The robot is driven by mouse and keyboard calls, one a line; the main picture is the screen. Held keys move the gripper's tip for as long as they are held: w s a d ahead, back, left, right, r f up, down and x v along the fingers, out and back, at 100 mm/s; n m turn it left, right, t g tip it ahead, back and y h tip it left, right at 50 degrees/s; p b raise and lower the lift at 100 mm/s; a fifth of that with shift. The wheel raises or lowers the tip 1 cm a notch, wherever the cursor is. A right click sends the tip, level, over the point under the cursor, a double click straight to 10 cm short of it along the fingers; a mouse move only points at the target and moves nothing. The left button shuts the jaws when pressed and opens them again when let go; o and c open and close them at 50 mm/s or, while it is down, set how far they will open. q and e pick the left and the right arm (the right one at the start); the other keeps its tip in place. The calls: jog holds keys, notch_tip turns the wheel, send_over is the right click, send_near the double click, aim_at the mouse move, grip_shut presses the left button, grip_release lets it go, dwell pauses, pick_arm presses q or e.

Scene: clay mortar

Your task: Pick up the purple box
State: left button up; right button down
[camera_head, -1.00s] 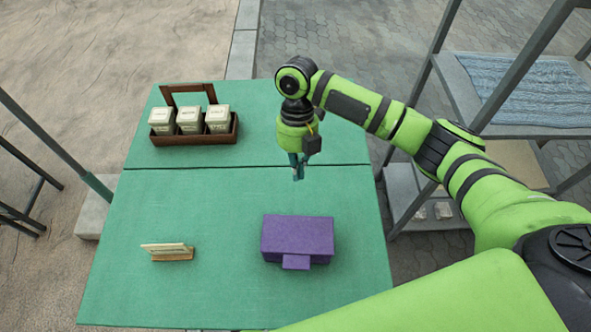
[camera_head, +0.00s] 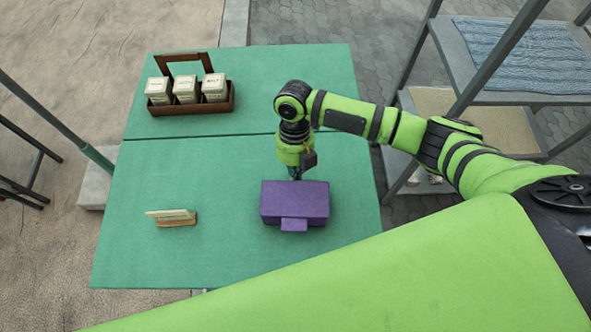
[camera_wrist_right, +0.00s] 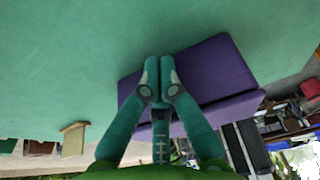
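The purple box (camera_head: 295,201) lies on the green table (camera_head: 190,250), with a small tab on its near side. It also shows in the right wrist view (camera_wrist_right: 215,72), behind the fingers. My right gripper (camera_head: 295,175) points down at the far edge of the box. In the right wrist view its two teal fingers (camera_wrist_right: 160,70) are together at the tips with nothing seen between them. Whether they touch the box I cannot tell. My left gripper is not in view.
A wooden carrier (camera_head: 190,102) with three pale tins stands at the back left of the table. A small card in a wooden holder (camera_head: 173,217) stands left of the box. A grey shelf rack (camera_head: 470,70) with a blue cloth (camera_head: 525,55) is at the right.

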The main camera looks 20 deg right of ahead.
aim_at(297, 195)
jog(key=shift+s+r+p, duration=0.1)
jog(key=shift+s+p, duration=0.2)
jog(key=s+p, duration=0.1)
jog(key=s, duration=0.1)
jog(key=s+a+p, duration=0.1)
jog(key=p, duration=0.1)
jog(key=s+p, duration=0.1)
jog(key=s, duration=0.1)
jog(key=shift+s+a+r, duration=0.35)
jog(key=s+a+p, duration=0.1)
jog(key=s, duration=0.2)
jog(key=s+a+p, duration=0.1)
jog(key=s+p, duration=0.1)
jog(key=s, duration=0.1)
jog(key=s+p, duration=0.1)
jog(key=s, duration=0.2)
jog(key=shift+s+a+f+p, duration=0.2)
jog(key=shift+a+f+p, duration=0.1)
jog(key=shift+a, duration=0.1)
jog(key=shift+s+f, duration=0.15)
jog(key=shift+s, duration=0.05)
